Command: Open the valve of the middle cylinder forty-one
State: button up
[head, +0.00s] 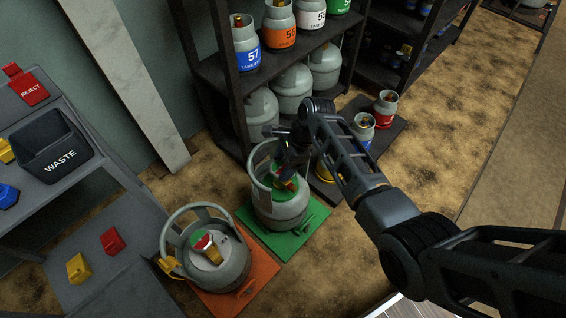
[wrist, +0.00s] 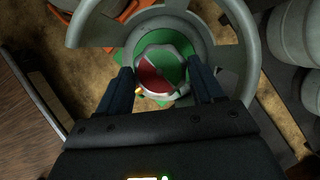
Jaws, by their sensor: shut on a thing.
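A grey gas cylinder (head: 281,211) with a ring collar stands upright on a green mat (head: 312,222) in the head view. No number is readable on it. My gripper (head: 288,170) reaches down inside its collar and partly hides the top. In the wrist view the valve knob (wrist: 164,72), with red, green and grey sectors, sits between the two fingers of my gripper (wrist: 163,82), which is shut on it. The grey collar (wrist: 240,60) curves around the knob and fingers.
A second grey cylinder (head: 208,262) with a red, white and green knob stands on an orange mat (head: 248,287) to the left. A dark shelf (head: 222,78) with several cylinders rises behind. A grey bench with a waste bin (head: 50,145) stands at the left.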

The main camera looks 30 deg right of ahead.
jog(key=c, duration=0.4)
